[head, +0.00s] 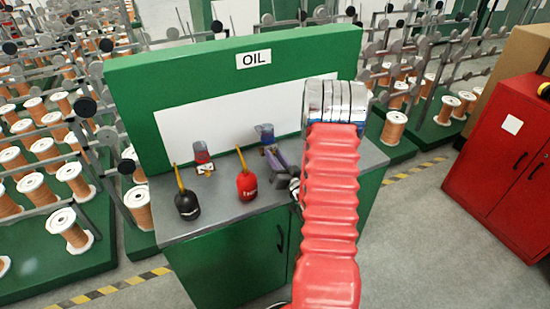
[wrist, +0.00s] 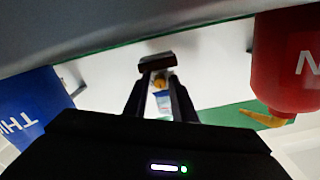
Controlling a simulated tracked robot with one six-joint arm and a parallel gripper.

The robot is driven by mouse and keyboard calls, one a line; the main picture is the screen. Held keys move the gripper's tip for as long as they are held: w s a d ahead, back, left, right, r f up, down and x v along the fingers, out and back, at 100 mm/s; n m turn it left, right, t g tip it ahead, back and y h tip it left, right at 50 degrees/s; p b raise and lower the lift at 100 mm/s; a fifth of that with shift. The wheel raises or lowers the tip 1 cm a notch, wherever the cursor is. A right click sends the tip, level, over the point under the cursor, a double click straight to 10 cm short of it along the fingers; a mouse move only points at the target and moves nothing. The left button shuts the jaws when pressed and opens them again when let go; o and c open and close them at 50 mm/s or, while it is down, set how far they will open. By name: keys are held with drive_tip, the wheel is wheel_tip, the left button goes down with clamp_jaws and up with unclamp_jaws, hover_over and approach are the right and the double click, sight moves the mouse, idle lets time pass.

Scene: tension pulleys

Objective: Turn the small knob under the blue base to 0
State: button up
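The small device with the blue base (head: 265,133) stands on the grey worktop, left of my red-sleeved arm. My gripper (head: 272,155) reaches toward it from the front, low over the worktop, and appears very near it. In the wrist view, which looks upside down, my dark gripper fingers (wrist: 158,66) point away from the camera. A small yellow-orange piece and a blue piece with a pale label (wrist: 163,103) show in the gap between them. The knob itself is not clearly visible, and contact cannot be told. The fingertips' spacing is unclear.
A red-based device (head: 203,157), a black oil can (head: 187,204) and a red oil can (head: 247,186) stand left on the worktop (head: 222,216). A blue container (wrist: 30,108) shows in the wrist view. A green panel marked OIL (head: 125,95) rises behind.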

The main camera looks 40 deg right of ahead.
clamp_jaws()
drive_tip(key=shift+n, duration=0.5)
drive_tip(key=n, duration=0.5)
drive_tip(key=shift+n, duration=0.3)
drive_tip(key=n, duration=0.6)
drive_tip(key=shift+a+f, duration=0.1)
idle(0.4)
drive_tip(key=shift+o, duration=1.6)
unclamp_jaws()
